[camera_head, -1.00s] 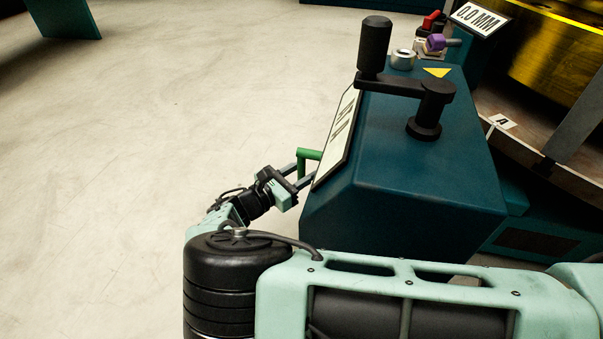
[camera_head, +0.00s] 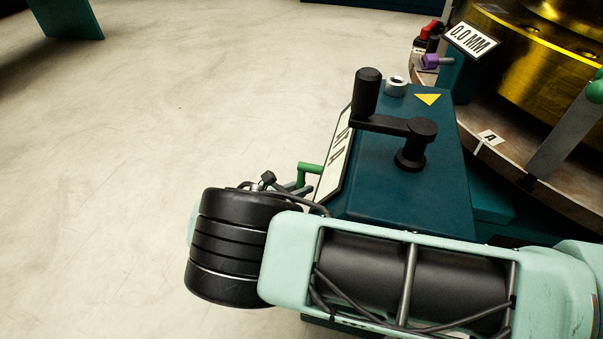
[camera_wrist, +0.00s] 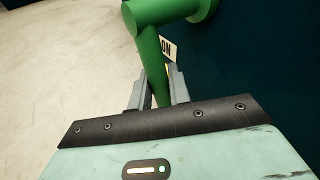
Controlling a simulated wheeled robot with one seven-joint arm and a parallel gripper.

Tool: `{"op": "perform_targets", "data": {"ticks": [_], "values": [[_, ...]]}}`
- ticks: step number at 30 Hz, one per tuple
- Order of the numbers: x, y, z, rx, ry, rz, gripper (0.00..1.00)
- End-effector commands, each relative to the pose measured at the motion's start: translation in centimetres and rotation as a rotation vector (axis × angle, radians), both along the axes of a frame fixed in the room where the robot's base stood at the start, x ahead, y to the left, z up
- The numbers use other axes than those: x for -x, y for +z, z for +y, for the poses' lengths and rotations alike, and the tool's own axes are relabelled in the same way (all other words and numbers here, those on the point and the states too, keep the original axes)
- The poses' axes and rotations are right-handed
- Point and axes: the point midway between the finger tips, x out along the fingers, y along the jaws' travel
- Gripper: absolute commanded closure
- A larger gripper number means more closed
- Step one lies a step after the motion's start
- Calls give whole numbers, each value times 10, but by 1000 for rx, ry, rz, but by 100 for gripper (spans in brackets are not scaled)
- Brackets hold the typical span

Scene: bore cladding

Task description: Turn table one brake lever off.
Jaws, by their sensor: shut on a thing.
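The green brake lever (camera_head: 303,173) sticks out of the left side of the dark teal console (camera_head: 400,190). In the wrist view the lever (camera_wrist: 152,55) runs from a pivot on the dark panel, bends, and its handle passes down between my fingers. My gripper (camera_wrist: 160,80) is shut on that handle. In the head view my gripper (camera_head: 300,188) is mostly hidden behind my arm. A white label (camera_wrist: 168,48) reading "ON" is partly visible behind the handle. Any other lever marking is hidden.
A black crank (camera_head: 393,127) stands on the console top. A sign (camera_head: 470,39) reads "0.0 MM". A round table with a gold ring (camera_head: 540,80) is at the right, with another green part (camera_head: 596,88) at the edge. Bare floor (camera_head: 150,130) lies left.

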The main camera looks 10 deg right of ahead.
Motion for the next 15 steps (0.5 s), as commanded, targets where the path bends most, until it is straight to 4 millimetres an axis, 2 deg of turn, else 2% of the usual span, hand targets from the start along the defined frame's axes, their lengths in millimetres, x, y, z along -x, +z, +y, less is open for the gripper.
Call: {"op": "perform_targets", "data": {"ticks": [1,15], "values": [[3,12,1,-23,-3,45,100],[25,24,11,-194,-4,457,100]]}}
